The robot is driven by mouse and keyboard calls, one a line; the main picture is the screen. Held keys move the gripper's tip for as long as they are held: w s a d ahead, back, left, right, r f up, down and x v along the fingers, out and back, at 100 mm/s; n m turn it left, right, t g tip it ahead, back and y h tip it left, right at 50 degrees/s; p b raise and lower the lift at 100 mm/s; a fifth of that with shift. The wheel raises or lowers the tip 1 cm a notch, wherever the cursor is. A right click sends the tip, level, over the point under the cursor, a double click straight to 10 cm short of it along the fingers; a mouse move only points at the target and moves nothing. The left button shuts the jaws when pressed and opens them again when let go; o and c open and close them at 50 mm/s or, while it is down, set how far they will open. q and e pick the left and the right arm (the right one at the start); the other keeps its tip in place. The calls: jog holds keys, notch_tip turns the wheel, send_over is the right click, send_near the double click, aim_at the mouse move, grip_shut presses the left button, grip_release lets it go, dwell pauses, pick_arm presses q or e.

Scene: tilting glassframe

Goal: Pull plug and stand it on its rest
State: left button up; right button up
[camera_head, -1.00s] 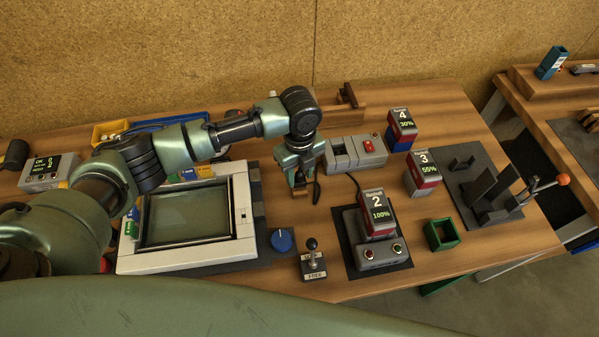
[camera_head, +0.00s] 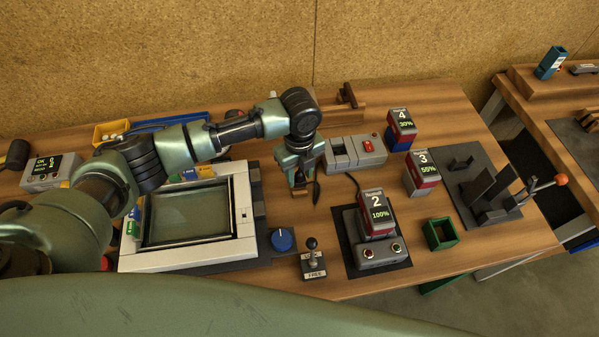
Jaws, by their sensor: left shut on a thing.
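My left gripper (camera_head: 299,183) points down over the table, just right of the grey-framed panel. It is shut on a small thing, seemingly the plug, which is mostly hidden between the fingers. A thin dark piece (camera_head: 316,192), perhaps its cord, hangs at the right of the fingers. A small brown block (camera_head: 300,193) shows at the fingertips; I cannot tell whether it is the rest or part of the plug. A grey socket box (camera_head: 371,149) with a red switch stands behind and to the right, apart from the gripper. My right gripper is not in view.
The grey-framed panel (camera_head: 243,212) and blue knob (camera_head: 283,239) lie left and in front. Bare wood lies between gripper and charger.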

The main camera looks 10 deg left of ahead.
aim_at(299, 173)
pick_arm(q)
jog(key=shift+f+b, duration=0.45)
jog(key=shift+f, duration=1)
jog(key=o, duration=1.3)
jog(key=shift+o, duration=0.2)
jog(key=shift+r, duration=0.1)
notch_tip(299, 173, up, 7)
jog(key=shift+f+b, duration=0.1)
jog(key=shift+b, duration=0.9)
jog(key=shift+r, duration=0.45)
jog(key=shift+f, duration=0.1)
